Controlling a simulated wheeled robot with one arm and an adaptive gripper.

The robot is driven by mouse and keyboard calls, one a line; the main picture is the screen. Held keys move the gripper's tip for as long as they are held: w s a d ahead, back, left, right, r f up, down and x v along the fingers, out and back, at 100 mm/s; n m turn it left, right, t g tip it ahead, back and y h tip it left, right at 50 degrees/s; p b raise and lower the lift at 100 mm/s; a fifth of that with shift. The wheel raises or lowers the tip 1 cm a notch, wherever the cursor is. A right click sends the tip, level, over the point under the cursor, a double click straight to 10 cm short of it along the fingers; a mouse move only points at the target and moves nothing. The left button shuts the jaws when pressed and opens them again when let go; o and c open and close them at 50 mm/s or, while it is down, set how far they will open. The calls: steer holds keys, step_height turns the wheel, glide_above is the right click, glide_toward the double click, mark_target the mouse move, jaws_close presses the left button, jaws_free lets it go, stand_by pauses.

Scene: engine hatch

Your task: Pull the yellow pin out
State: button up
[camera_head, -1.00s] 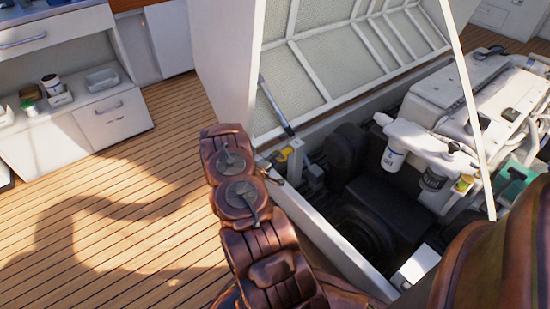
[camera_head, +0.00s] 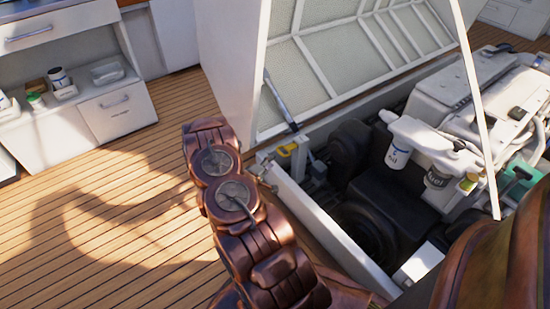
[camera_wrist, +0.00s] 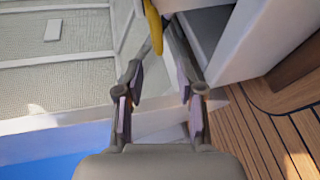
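A small yellow piece (camera_head: 287,150), likely the pin, sits at the near left corner of the engine hatch, beside a grey bracket.
The white hatch lid (camera_head: 232,75) stands open, with a strut (camera_head: 280,100) at its left. The white engine (camera_head: 470,120) and dark parts fill the hatch. A white cabinet (camera_head: 115,115) stands at the left. The wooden deck (camera_head: 90,230) left of my arm is clear.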

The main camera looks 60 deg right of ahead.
steer(key=shift+v, duration=1.85)
